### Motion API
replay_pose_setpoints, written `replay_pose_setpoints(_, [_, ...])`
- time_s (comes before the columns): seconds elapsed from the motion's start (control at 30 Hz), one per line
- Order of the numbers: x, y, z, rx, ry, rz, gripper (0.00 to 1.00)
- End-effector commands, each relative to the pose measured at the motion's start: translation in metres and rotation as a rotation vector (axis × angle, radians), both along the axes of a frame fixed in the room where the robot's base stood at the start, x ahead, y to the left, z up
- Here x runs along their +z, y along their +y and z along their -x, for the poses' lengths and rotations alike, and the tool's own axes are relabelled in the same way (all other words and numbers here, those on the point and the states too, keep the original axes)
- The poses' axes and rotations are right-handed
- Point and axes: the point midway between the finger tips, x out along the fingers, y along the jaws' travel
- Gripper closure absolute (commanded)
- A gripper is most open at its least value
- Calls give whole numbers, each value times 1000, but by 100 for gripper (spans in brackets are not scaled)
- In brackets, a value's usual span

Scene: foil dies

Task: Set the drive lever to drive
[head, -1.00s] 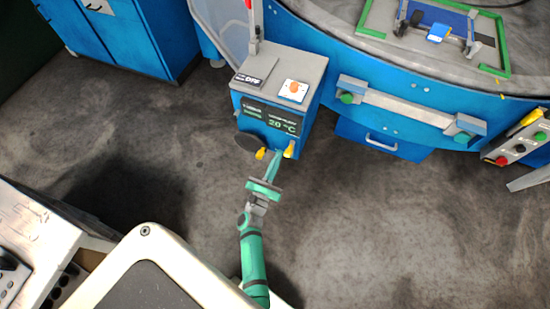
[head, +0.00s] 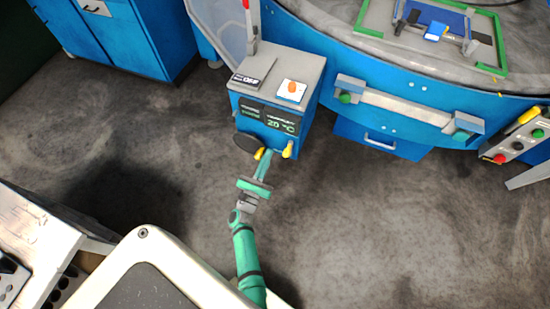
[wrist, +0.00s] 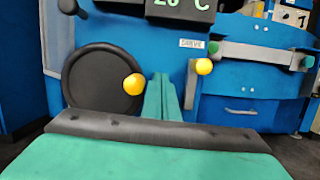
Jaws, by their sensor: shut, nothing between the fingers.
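The drive lever (wrist: 204,67) has a yellow knob and sits below a small "DRIVE" label (wrist: 199,45) on the blue control box. In the head view its knob (head: 288,149) is at the box's lower right front. My gripper (head: 267,154) is shut and empty in front of the box, left of the lever. In the wrist view the green fingers (wrist: 164,92) are together, between the lever and another yellow knob (wrist: 134,84). A gap shows between fingers and lever knob. The lever's pivot is not clear.
The other knob is on a black handwheel (wrist: 96,85), close left of the fingers. The box has a temperature display (head: 270,116) and an orange button (head: 291,88) on top. A blue drum machine (head: 420,100) stands right and behind. Open floor lies to the right.

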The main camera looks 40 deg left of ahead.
Motion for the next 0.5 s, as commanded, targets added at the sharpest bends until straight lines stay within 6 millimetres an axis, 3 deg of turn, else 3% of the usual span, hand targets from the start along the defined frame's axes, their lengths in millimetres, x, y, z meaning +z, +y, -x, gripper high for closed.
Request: replay_pose_setpoints(0.5, [-10,-9,83,-11,3,0,100])
